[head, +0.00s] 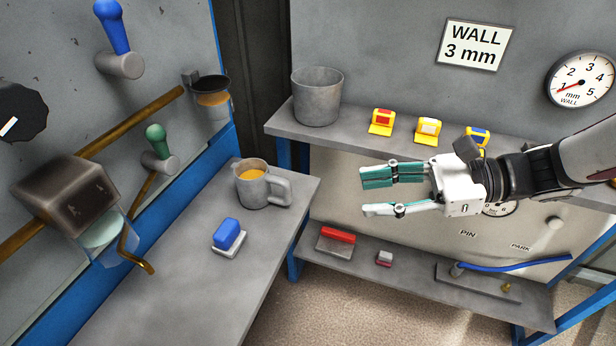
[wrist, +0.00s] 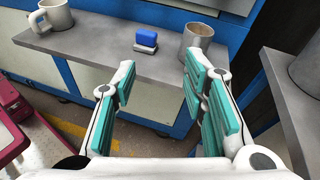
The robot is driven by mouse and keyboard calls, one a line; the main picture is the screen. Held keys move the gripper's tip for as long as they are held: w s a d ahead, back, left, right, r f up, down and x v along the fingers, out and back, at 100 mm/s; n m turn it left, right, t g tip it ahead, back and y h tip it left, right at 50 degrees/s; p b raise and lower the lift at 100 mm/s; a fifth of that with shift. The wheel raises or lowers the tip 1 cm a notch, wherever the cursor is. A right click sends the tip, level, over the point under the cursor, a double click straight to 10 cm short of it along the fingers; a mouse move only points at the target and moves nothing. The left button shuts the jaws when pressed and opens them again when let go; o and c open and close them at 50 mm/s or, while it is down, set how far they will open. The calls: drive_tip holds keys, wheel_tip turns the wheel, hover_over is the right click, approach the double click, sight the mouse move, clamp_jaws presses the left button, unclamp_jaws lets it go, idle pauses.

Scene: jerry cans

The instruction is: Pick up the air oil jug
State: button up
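A grey metal jug (head: 256,193) with a handle and orange-amber liquid stands upright on the left bench in the head view. It also shows in the wrist view (wrist: 196,45), beyond the right finger. A second pale jug or mug (wrist: 52,16) with a handle stands at the bench's far left in the wrist view. No label shows on either, so I cannot tell which is the air oil jug. My gripper (head: 362,193) is open and empty, pointing left toward the bench. It is in the air to the right of the grey jug, clearly apart from it.
A blue block (head: 229,235) on a white base sits on the bench (head: 150,300) near the grey jug. A grey bucket (head: 316,98) and yellow clips (head: 382,121) stand on the back shelf (head: 350,134). A brown-filled cup (head: 211,98) hangs on the wall.

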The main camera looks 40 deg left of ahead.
drive_tip(key=w+a+f+m+y+b, duration=0.3)
drive_tip(key=w+a+f+m+b, duration=0.15)
drive_tip(key=f, duration=0.35)
approach(287, 182)
drive_tip(key=s+a+f, duration=0.2)
drive_tip(key=a, duration=0.2)
drive_tip(key=shift+n+g, duration=0.3)
drive_tip(key=shift+n, duration=0.05)
drive_tip(key=shift+w+r+b+x, duration=0.15)
drive_tip(key=shift+b+x, duration=0.4)
drive_tip(key=shift+x, duration=0.85)
drive_tip(key=shift+w+r+b+x, duration=0.1)
drive_tip(key=shift+b+x, duration=0.45)
drive_tip(key=shift+x, duration=0.9)
drive_tip(key=shift+a, duration=0.1)
clamp_jaws()
